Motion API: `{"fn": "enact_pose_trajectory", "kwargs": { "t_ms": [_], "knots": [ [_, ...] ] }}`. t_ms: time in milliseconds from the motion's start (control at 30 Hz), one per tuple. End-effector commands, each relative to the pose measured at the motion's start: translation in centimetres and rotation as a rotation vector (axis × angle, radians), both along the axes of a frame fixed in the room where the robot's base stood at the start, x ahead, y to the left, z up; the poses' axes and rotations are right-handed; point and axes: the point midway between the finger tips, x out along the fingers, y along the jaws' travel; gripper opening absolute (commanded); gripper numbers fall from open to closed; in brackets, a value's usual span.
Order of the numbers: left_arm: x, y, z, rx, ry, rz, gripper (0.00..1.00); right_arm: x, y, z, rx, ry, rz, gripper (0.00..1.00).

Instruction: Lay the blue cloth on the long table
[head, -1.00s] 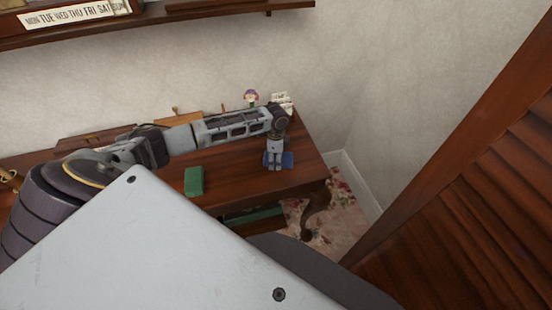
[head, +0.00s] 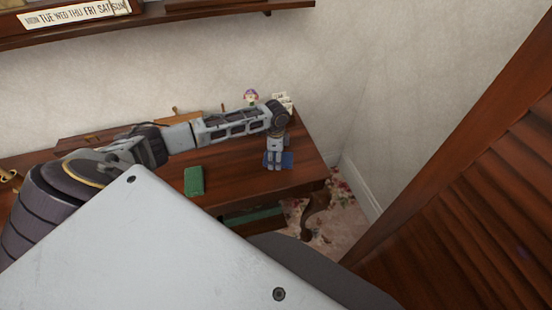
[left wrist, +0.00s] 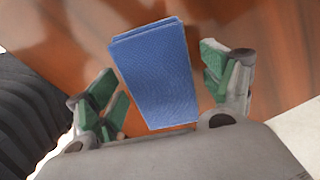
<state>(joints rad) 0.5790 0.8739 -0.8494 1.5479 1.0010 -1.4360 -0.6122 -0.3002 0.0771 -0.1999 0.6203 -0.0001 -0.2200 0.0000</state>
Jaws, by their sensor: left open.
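The blue cloth (left wrist: 157,75) is a folded, flat stack lying on the wooden table (head: 235,174). In the head view the cloth (head: 288,160) is near the table's right end, partly hidden behind my left gripper (head: 274,166). The left wrist view shows the cloth between the two spread, green-padded fingers of my left gripper (left wrist: 166,90), with a gap on each side. The gripper is open and points down over the cloth; I cannot tell its exact height. My right gripper is out of view.
A green folded block (head: 194,181) lies on the table left of the gripper. A purple-topped figurine (head: 251,97) and white cards (head: 282,102) stand at the back. A wooden shelf (head: 190,12) is on the wall above. A louvred wooden panel (head: 480,220) stands at right.

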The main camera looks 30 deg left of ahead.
Motion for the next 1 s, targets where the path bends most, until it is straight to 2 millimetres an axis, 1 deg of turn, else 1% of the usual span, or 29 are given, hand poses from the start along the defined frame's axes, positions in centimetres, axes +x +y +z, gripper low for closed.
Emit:
{"fn": "enact_pose_trajectory", "kwargs": {
  "t_ms": [167, 500, 700, 833, 1000],
  "knots": [
    [0.0, 0.0, 2.1, 0.001, -0.002, -0.001, 0.81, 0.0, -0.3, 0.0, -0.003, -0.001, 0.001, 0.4],
    [0.1, 0.0, 7.2, -0.001, -0.003, 0.0, 0.81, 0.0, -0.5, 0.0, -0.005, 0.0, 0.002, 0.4],
    [0.1, 0.0, 9.7, 0.0, -0.002, 0.0, 0.81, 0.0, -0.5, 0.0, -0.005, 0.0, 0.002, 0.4],
    [0.0, 0.0, 10.6, 0.0, 0.0, 0.0, 0.81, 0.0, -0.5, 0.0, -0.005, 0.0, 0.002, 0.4],
    [0.0, 0.0, 11.1, 0.0, 0.001, 0.0, 0.81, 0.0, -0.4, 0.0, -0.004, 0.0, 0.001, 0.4]
  ]
}}
